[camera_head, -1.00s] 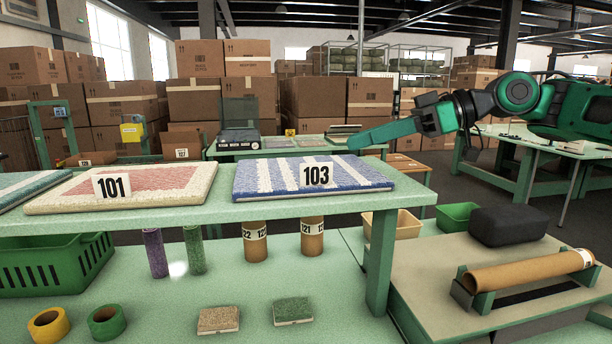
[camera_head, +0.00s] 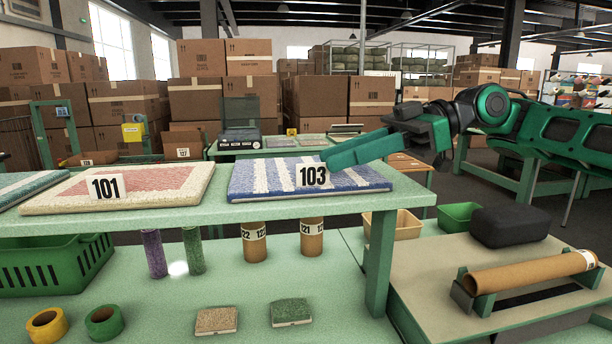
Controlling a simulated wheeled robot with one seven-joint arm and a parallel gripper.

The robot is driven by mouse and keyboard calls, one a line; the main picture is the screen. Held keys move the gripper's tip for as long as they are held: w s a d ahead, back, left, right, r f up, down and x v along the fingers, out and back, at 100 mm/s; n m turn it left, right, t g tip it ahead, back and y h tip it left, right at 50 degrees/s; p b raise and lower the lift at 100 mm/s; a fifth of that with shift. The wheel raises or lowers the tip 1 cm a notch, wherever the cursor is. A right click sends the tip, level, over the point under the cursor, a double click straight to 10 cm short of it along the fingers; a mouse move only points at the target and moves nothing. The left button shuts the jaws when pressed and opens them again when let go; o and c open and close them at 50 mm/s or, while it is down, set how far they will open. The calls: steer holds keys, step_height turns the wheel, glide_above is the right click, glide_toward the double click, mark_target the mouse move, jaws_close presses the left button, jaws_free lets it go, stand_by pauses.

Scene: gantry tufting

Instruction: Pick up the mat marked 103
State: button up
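The mat marked 103 (camera_head: 270,182) is blue with white stripes and lies flat on the raised green shelf, at the middle of the view.
A red and cream mat marked 101 (camera_head: 140,190) lies to the left on the same shelf. Below are a green crate (camera_head: 60,262), tape rolls, tubes and small samples. At the right, a cardboard tube (camera_head: 530,272) rests on a stand near a dark cushion-like block (camera_head: 508,227).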

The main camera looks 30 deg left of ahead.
mark_target(313, 168)
steer(key=x, duration=0.4)
steer(key=shift+s+d, duration=0.1)
steer(key=shift+s, duration=0.25)
steer(key=shift+s+a+f, duration=0.15)
steer(key=shift+s+a, duration=0.15)
steer(key=shift+a, duration=0.1)
jaws_close()
